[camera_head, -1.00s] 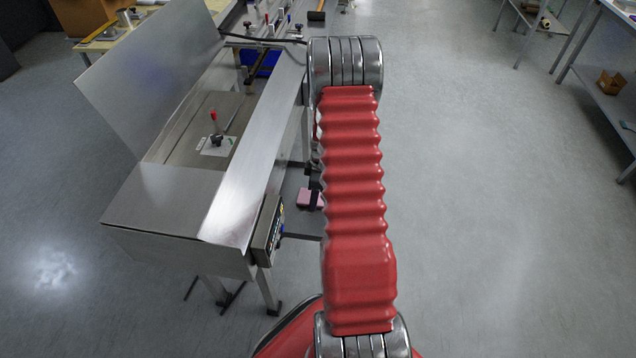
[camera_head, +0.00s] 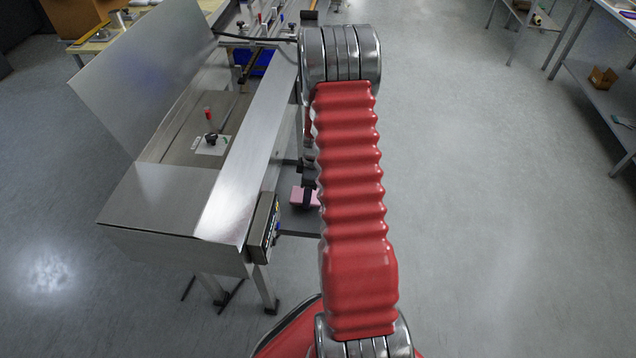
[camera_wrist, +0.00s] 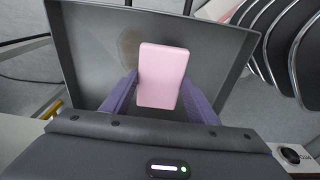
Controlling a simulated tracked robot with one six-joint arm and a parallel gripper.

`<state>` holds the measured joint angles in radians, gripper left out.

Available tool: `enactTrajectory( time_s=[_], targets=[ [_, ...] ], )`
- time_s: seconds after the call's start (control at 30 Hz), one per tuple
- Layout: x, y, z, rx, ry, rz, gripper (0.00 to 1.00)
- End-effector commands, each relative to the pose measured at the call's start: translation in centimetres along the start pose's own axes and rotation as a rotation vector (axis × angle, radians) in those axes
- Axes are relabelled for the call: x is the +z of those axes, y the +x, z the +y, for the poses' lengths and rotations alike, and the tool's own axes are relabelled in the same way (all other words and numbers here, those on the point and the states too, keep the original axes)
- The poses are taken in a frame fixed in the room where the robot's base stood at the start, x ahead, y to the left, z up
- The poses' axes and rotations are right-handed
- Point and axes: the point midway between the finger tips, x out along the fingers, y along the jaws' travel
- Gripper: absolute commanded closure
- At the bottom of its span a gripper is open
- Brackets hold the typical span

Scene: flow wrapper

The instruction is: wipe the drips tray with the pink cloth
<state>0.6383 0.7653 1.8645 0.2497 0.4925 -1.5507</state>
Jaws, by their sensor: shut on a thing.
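The pink cloth (camera_wrist: 162,75) looks like a folded, flat block in the wrist view. My gripper (camera_wrist: 160,84) is shut on it, with a purple finger at each side. The cloth is over the grey drips tray (camera_wrist: 218,50); I cannot tell whether it touches the surface. A brownish stain (camera_wrist: 130,45) shows on the tray just left of the cloth, partly hidden by it. In the head view, the pink cloth (camera_head: 304,197) shows low beside the machine, partly hidden by my arm. The tray (camera_head: 298,222) is a dark grey surface there.
The steel flow wrapper (camera_head: 165,195) stands left of my arm, with its control box (camera_head: 262,226) close to the tray. A raised metal panel (camera_head: 145,75) is at its far left. Shelving (camera_head: 600,85) stands at the far right. The floor between is clear.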

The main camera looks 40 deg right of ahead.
Motion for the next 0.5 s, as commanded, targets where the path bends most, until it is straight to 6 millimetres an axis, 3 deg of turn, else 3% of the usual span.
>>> enactTrajectory(
  time_s=[0.5],
  targets=[
    [-0.5,-4.5,-0.1,-0.002,0.000,-0.001,0.67]
  ],
)
